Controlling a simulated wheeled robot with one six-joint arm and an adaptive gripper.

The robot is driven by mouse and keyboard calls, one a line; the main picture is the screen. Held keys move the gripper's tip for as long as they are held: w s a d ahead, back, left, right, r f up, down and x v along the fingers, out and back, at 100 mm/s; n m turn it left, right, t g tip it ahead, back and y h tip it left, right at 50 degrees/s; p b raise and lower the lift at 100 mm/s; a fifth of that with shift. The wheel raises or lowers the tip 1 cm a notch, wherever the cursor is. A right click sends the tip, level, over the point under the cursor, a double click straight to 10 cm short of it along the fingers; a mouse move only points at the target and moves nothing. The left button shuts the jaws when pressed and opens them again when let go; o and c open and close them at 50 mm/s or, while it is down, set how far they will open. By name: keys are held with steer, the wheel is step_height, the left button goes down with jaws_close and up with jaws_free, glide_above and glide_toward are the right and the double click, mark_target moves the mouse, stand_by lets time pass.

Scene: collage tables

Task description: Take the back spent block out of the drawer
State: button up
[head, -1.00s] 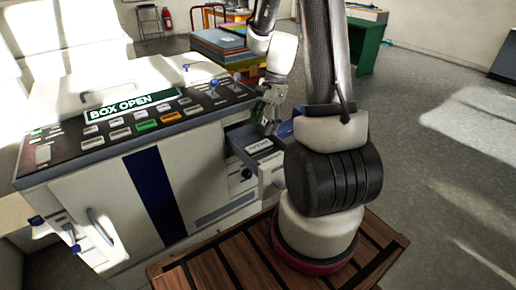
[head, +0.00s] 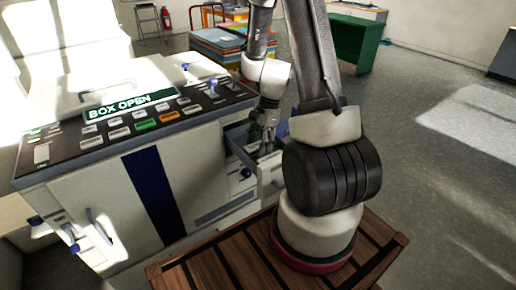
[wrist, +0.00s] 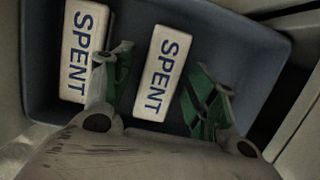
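Two white blocks lettered SPENT in blue lie in the drawer's blue-grey tray (wrist: 235,45) in the wrist view. One SPENT block (wrist: 163,70) lies between my gripper's (wrist: 163,98) two green-padded fingers, with gaps on both sides. The other SPENT block (wrist: 86,45) lies to the left, beyond the left finger, which overlaps its edge. I cannot tell from this view which is the back one. My gripper is open and, in the head view (head: 265,145), reaches down into the open drawer (head: 271,178). The blocks are hardly visible there.
The drawer's walls stand close around my gripper. The white machine (head: 100,190) with a BOX OPEN sign (head: 130,106) and a button panel stands left of the drawer. Stacked coloured boards (head: 215,42) and a green table (head: 355,42) stand behind. The floor at right is clear.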

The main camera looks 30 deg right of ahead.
steer(key=c, duration=0.7)
steer(key=shift+c, duration=0.2)
steer(key=shift+r, duration=0.1)
